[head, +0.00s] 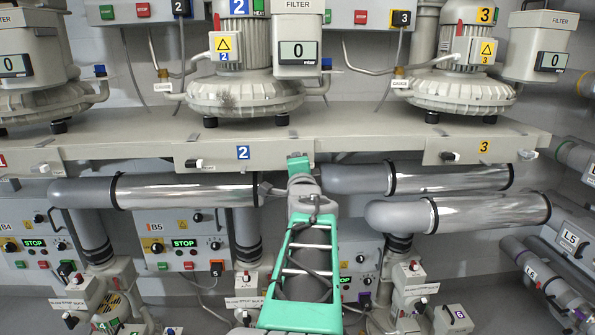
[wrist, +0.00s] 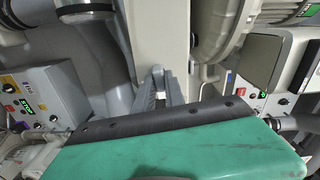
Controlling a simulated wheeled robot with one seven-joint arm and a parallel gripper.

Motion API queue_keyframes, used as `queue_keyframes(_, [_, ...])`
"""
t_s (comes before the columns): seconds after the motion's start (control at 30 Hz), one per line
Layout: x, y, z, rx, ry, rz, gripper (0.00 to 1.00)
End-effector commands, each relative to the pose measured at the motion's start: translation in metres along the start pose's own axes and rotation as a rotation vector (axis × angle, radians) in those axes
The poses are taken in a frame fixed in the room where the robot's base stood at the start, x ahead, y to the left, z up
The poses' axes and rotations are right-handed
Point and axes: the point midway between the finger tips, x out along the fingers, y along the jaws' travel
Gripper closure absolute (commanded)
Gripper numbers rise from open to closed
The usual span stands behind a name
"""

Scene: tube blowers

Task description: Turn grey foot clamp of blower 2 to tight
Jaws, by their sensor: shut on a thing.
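Blower 2 (head: 245,92) stands on the shelf in the middle of the head view, with a blue number 2 plate on the shelf front below it. My gripper (head: 299,160) is at the right end of that front panel. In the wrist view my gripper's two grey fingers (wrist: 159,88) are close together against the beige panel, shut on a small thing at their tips. By its place this is the grey foot clamp, but the fingers and teal housing hide nearly all of it, so its angle cannot be read.
A black-and-white handle (head: 194,164) sits at the panel's left end. Blower 3 (head: 460,90) stands to the right on the same shelf (head: 350,125). Silver pipes (head: 185,190) run below the shelf on both sides of my arm. Control box B5 (head: 185,245) is lower left.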

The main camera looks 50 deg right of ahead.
Motion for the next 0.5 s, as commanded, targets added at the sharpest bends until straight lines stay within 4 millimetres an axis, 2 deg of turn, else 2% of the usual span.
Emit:
queue_keyframes(0.2, [0.0001, 0.0007, 0.0006, 0.102, -0.001, -0.002, 1.0])
queue_keyframes(0.5, [0.0002, -0.0003, 0.0003, 0.156, -0.001, -0.002, 1.0])
